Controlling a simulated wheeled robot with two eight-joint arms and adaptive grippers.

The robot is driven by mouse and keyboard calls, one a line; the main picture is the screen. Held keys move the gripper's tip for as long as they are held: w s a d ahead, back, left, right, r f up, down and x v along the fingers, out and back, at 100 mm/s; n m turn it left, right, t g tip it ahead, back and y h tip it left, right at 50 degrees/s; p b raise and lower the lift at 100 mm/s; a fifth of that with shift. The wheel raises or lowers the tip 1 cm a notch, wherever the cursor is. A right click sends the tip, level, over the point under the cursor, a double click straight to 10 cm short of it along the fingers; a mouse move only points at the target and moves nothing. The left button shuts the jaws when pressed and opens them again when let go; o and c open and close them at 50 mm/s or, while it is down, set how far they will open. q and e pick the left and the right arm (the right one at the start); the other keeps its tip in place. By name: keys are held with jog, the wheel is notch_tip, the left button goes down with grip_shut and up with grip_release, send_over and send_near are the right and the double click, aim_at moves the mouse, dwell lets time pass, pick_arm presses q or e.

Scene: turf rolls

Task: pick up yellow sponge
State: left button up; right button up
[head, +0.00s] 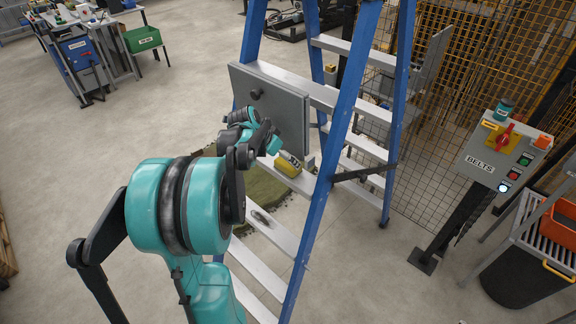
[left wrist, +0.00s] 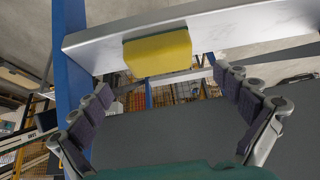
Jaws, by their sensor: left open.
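The yellow sponge (head: 287,169) lies on a pale step of the blue ladder (head: 345,110). In the left wrist view the sponge (left wrist: 158,52) shows its yellow face and a thin green layer, against the step (left wrist: 240,35). My left gripper (left wrist: 162,82) is open and empty, its dark-padded fingers spread wider than the sponge, which shows beyond and between the fingertips. In the head view my teal left arm reaches in from the lower left to the ladder, and its wrist is close to the sponge's left. My right gripper is in neither view.
A grey panel (head: 270,105) with a dark knob stands at the ladder just behind my wrist. The ladder's blue rails flank the step. A control box labelled BELTS (head: 500,155) stands at the right. Open floor lies at the left.

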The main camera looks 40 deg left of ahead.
aim_at(286, 163)
pick_arm(q)
jog(key=x, duration=0.3)
jog(key=shift+w+f, duration=0.1)
jog(key=shift+f, duration=0.25)
jog(key=c, duration=1.2)
jog(key=shift+r, duration=0.15)
jog(key=shift+r, duration=0.25)
jog(key=s+a, duration=0.1)
jog(key=s, duration=1.7)
jog(key=shift+a, duration=0.3)
